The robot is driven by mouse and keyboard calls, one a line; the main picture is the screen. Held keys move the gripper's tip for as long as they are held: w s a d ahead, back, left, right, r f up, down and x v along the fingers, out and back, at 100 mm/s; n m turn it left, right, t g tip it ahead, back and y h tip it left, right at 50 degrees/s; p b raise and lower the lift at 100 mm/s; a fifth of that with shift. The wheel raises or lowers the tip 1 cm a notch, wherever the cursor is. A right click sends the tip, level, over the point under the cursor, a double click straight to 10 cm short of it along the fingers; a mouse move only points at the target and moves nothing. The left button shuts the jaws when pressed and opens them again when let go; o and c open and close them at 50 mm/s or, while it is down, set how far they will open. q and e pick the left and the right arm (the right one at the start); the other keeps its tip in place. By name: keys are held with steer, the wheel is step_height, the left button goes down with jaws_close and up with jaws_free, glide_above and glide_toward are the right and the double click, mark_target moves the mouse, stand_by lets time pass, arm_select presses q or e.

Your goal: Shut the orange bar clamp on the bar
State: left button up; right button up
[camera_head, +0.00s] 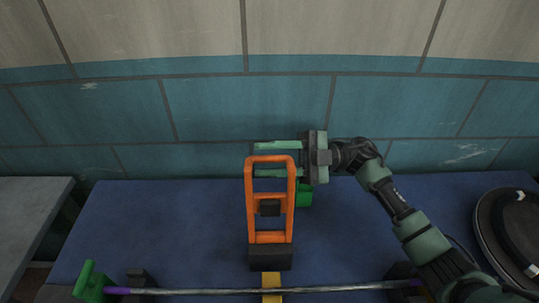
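The orange bar clamp (250,210) is a tall orange frame standing up from a black block (270,258) at the middle of the blue table. It stands raised, with its top end away from the bar. The bar (220,292) is a thin grey rod running left to right along the near edge, in front of the black block. My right gripper (256,158) reaches in from the right with its two green fingers apart. In the picture the clamp's top crosspiece lies between them; I cannot tell whether they touch it. My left gripper is not in view.
A green handle (89,279) with a purple piece is at the bar's left end. A yellow strip (271,281) lies under the bar. A green block (304,195) is behind the clamp. A dark round drum (508,228) stands right. The blue table (150,225) is clear at left.

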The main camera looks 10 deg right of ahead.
steer(key=shift+c, duration=0.4)
jaws_close()
stand_by(1.0)
